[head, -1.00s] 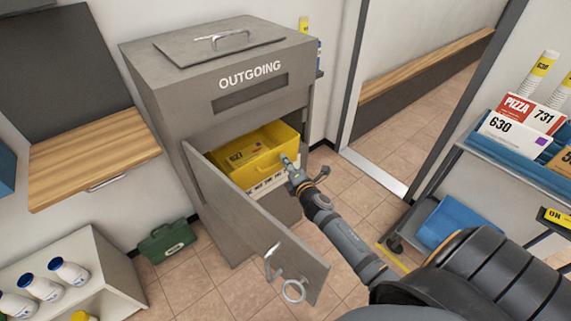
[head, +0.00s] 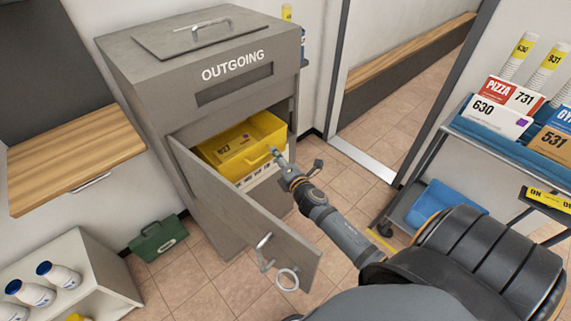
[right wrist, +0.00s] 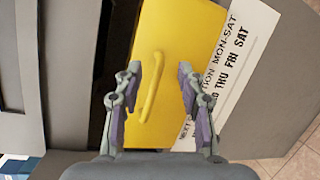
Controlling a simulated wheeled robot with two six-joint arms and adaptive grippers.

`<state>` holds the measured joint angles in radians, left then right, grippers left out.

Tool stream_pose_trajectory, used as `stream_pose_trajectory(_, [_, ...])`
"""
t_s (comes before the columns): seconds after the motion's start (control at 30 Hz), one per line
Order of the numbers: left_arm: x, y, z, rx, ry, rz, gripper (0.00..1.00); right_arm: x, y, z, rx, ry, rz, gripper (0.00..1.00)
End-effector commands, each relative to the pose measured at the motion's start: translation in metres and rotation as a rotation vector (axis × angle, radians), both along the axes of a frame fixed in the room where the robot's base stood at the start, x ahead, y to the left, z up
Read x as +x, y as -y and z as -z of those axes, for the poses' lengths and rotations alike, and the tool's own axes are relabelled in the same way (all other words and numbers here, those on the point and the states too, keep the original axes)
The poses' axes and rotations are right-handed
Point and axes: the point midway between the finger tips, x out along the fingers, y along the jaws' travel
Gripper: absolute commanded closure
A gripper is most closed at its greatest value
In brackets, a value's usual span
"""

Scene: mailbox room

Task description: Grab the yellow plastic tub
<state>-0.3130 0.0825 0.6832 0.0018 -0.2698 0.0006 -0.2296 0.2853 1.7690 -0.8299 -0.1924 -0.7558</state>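The yellow plastic tub (head: 250,165) sits inside the open lower compartment of the grey OUTGOING box (head: 205,110), with a yellow packet (head: 222,148) in it. My right gripper (head: 275,152) is at the tub's near right side. In the right wrist view the tub (right wrist: 190,45) fills the middle, with a raised yellow handle (right wrist: 151,88) on its face. My right gripper (right wrist: 160,95) is open there, with its fingers spread on either side of the handle. Whether a finger touches the tub cannot be told. My left gripper is not in view.
The box's door (head: 245,220) hangs open at the near left of the tub. A white printed label (right wrist: 235,60) lies beside the tub. A shelf cart (head: 480,140) with mail stands at the right, and a green case (head: 158,237) is on the floor at the left.

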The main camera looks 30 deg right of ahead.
Motion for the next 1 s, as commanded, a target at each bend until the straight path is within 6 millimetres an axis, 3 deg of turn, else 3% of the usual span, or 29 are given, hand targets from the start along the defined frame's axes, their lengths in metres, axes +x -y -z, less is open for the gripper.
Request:
stream_pose_trajectory(0.2, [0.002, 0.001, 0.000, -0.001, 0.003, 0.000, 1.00, -0.051, -0.006, -0.004, -0.002, -0.005, -0.002, 0.60])
stream_pose_trajectory(0.4, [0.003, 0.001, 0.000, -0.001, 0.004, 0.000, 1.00, -0.083, -0.010, -0.009, -0.001, -0.004, -0.001, 0.60])
stream_pose_trajectory(0.83, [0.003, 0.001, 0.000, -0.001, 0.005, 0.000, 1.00, -0.093, -0.011, -0.012, 0.001, 0.000, 0.000, 0.60])
stream_pose_trajectory(0.9, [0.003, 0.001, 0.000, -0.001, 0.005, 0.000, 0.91, -0.093, -0.011, -0.010, 0.004, -0.002, 0.001, 0.66])
stream_pose_trajectory(1.0, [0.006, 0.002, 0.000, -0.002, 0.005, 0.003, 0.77, -0.093, -0.006, 0.003, 0.037, -0.025, 0.021, 0.66])
